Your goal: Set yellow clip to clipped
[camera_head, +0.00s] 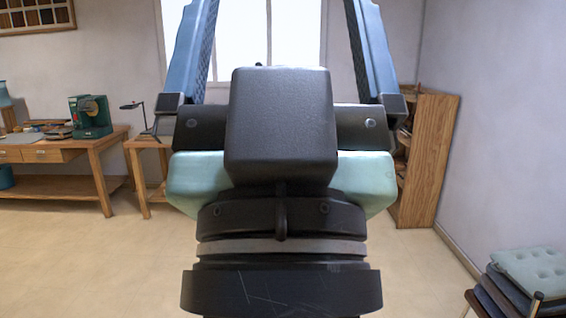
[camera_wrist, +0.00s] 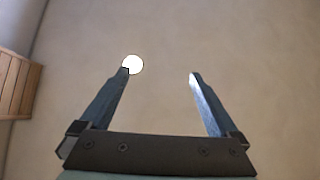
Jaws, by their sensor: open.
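My gripper (camera_wrist: 160,75) is open and empty, its two blue-grey fingers wide apart. In the head view my gripper (camera_head: 277,8) is raised straight up close to the camera, and its fingertips run past the top edge. The wrist view looks past the fingers at what seems to be the ceiling, with a bright round light (camera_wrist: 133,64) by the left fingertip. No yellow clip shows in either view, and no piano keys show.
A wooden workbench (camera_head: 60,150) with a green machine (camera_head: 90,116) stands at the left. A desk lamp (camera_head: 135,108) is beside it. A wooden shelf (camera_head: 432,160) stands at the right wall. Stacked cushioned stools (camera_head: 525,280) are at lower right. The floor (camera_head: 90,260) at left is clear.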

